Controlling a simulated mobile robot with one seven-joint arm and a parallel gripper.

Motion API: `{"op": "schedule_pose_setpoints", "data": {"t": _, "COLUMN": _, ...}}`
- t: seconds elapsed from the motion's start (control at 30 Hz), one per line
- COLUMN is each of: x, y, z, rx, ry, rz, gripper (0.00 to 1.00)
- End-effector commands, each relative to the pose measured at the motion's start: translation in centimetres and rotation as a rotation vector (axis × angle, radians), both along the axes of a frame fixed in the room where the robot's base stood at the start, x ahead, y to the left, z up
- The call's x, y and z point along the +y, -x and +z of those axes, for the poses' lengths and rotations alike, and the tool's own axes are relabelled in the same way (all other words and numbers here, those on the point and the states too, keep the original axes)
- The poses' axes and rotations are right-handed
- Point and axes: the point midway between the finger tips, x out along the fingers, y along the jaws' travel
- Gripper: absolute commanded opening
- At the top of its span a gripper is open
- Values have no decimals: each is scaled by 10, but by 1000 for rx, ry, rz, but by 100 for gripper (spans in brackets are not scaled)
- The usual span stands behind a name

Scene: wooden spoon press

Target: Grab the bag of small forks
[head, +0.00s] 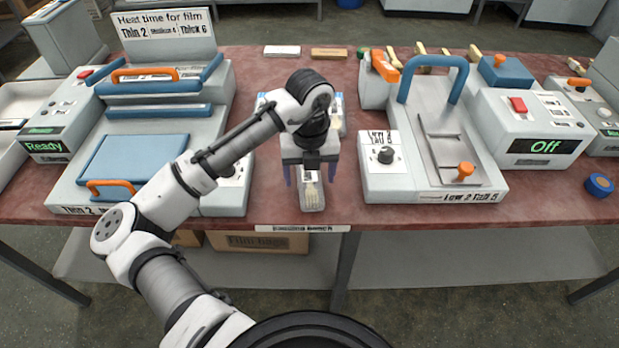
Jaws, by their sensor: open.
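A small clear bag of pale forks (312,196) lies flat on the red table near its front edge, between the two machines. My gripper (311,182) is open above the bag, with one finger to each side of it. The gripper and wrist hide the far part of the bag. I cannot tell whether the fingertips touch the bag or the table.
A sealing machine (215,172) stands close on the left, and another machine (385,185) on the right. Bluish packs (338,113) lie behind my wrist. A label strip (295,228) runs along the table's front edge. Boxes (265,241) sit on the shelf below.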

Motion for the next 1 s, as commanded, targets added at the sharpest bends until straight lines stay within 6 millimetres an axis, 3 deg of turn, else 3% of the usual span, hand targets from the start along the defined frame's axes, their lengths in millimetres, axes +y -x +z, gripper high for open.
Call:
{"op": "schedule_pose_setpoints", "data": {"t": 0.27, "x": 0, "y": 0, "z": -4, "rx": -2, "ry": 1, "rz": -1, "gripper": 75}}
{"op": "schedule_pose_setpoints", "data": {"t": 0.63, "x": 0, "y": 0, "z": -4, "rx": -1, "ry": 1, "rz": -1, "gripper": 27}}
{"op": "schedule_pose_setpoints", "data": {"t": 1.0, "x": 0, "y": 0, "z": 2, "rx": -1, "ry": 0, "rz": -1, "gripper": 26}}
